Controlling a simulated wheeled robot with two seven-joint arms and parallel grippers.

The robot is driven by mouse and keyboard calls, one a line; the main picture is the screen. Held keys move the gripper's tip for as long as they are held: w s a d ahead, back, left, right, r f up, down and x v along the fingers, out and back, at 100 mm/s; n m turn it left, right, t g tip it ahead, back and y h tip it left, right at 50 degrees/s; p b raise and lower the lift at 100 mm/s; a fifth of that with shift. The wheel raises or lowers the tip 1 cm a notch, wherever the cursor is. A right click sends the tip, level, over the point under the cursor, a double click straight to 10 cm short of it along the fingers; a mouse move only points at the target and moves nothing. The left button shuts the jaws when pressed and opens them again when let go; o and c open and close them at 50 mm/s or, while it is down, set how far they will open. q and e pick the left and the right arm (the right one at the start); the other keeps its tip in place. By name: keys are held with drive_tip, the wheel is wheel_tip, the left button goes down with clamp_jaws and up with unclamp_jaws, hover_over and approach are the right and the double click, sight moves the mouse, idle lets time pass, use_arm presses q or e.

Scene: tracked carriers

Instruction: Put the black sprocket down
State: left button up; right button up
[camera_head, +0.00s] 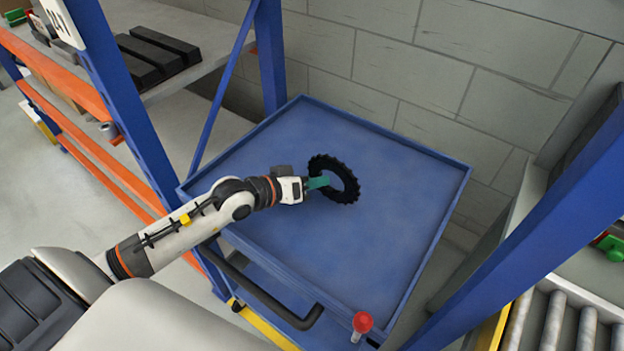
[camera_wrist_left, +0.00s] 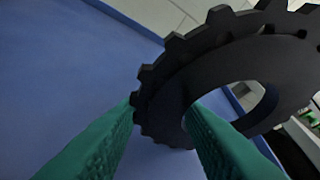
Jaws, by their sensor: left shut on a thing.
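The black sprocket (camera_head: 333,163) is a toothed ring over the middle of the blue cart top (camera_head: 408,215). My left gripper (camera_head: 318,182), with green fingers, is shut on the near left side of its ring. In the left wrist view the sprocket (camera_wrist_left: 215,55) fills the upper right, with one green finger on each side of its rim (camera_wrist_left: 165,125). The blue surface (camera_wrist_left: 60,50) lies behind it. I cannot tell whether the sprocket touches the surface. My right gripper is not in view.
The cart has a raised rim, a black handle (camera_head: 262,292) and a red knob (camera_head: 362,322) at its front. Its top is otherwise clear. Blue rack posts stand left (camera_head: 125,95) and right (camera_head: 540,225). A block wall (camera_head: 450,65) is behind; rollers (camera_head: 555,320) are at lower right.

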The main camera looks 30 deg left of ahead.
use_arm(q)
drive_tip(key=shift+f, duration=0.1)
drive_tip(key=o, duration=1.2)
drive_tip(key=shift+r, duration=0.3)
drive_tip(key=v, duration=1)
drive_tip(key=shift+s+f, duration=0.2)
drive_tip(key=shift+s, duration=0.05)
drive_tip(key=shift+v, duration=0.8)
